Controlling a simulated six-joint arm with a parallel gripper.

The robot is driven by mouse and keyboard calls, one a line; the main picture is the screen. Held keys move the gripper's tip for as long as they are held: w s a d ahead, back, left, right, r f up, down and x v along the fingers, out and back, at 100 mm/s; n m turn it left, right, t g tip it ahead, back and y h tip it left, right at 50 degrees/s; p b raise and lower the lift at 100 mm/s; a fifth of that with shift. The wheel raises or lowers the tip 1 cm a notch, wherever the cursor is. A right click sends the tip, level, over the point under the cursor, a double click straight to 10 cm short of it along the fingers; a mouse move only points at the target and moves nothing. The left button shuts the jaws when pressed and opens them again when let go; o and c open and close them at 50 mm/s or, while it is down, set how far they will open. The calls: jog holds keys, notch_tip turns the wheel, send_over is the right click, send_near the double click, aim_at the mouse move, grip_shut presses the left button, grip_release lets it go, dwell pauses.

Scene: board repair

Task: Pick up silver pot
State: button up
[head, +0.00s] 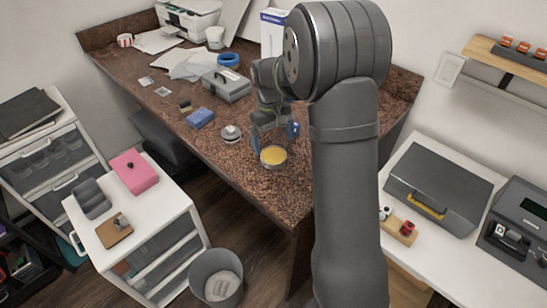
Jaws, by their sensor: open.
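A low round silver pot (273,163) with a yellow top or filling stands on the brown speckled desk near its front edge. My gripper (274,139) is just above and behind it, pointing down, with its blue-tipped fingers apart. The left fingertip appears close to the pot's rim; I cannot tell if it touches. Nothing shows between the fingers. A second small silver round item (231,133) with a raised middle sits on the desk to the left of the gripper.
A blue block (200,118), a grey case (227,86) and a blue tape roll (229,60) lie on the desk (215,150) to the left and behind. A waste bin (216,279) stands on the floor below the front edge. The desk right of the pot is partly hidden by my arm.

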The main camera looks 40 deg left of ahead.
aim_at(273, 155)
jog(key=f, duration=0.4)
jog(key=shift+s+d+f, duration=0.3)
jog(key=shift+s+f, duration=0.1)
jog(key=c, duration=1.2)
jog(key=shift+r, duration=0.1)
